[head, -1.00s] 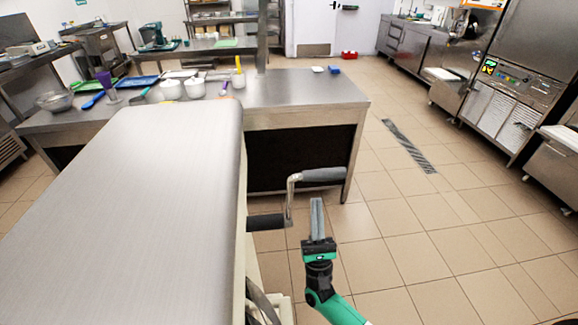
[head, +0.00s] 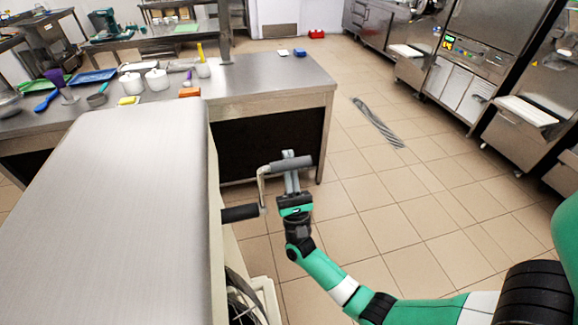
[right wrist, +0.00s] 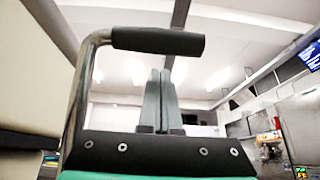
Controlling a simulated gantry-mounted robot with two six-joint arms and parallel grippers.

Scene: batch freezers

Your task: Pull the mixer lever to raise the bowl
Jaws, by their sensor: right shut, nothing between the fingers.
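The mixer's large metal body (head: 120,200) fills the left of the head view. Its crank-shaped lever has a bent metal rod and a dark grey handle (head: 292,163), which also shows near the top of the right wrist view (right wrist: 158,41). My right gripper (head: 289,154) is shut and empty. In the head view the handle crosses in front of its fingers, with the tips showing beyond. The bowl is not visible. My left gripper is out of view.
A steel table (head: 260,82) with white pots, trays and utensils stands beyond the mixer. Tiled floor (head: 400,220) to the right is open. Steel machines (head: 480,70) line the right wall.

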